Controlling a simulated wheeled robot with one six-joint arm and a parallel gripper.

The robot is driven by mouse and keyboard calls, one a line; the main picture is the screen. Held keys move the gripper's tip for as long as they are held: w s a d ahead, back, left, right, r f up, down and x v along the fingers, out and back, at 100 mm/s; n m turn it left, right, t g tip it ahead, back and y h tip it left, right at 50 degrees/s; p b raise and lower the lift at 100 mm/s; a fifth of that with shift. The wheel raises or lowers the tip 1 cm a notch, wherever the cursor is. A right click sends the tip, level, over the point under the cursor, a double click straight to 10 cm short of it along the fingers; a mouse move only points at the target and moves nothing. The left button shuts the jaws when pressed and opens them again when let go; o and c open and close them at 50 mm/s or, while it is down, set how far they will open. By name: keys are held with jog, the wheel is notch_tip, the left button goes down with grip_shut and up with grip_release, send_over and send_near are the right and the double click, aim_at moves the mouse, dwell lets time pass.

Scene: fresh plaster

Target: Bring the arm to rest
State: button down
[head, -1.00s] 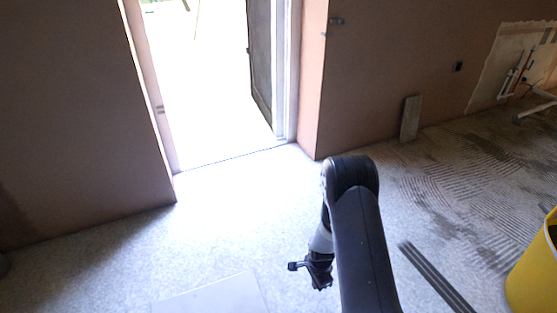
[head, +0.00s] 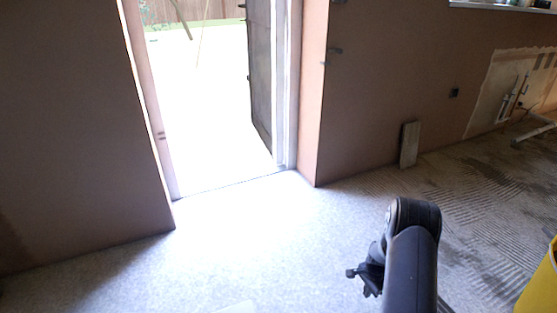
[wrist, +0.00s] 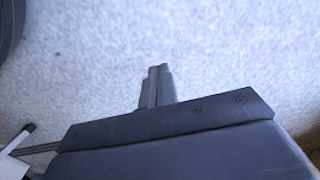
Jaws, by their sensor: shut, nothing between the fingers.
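My gripper (head: 362,280) hangs at the lower right of the head view, beside my dark arm, over the pale floor. In the wrist view the two dark fingers (wrist: 156,86) lie together, with nothing between them and grey speckled floor beyond. Part of the gripper is hidden behind my arm in the head view.
An open doorway (head: 215,110) with a dark door (head: 260,85) lies ahead. A board (head: 409,145) leans on the right wall. A yellow bucket (head: 543,285) stands at the lower right edge. The floor (head: 200,260) before the doorway is clear.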

jog(key=d, duration=0.1)
jog(key=w+d+r+p, duration=0.1)
jog(key=d, duration=0.2)
jog(key=shift+w+r+p, duration=0.3)
jog(key=shift+r, duration=0.05)
jog(key=shift+a, duration=0.1)
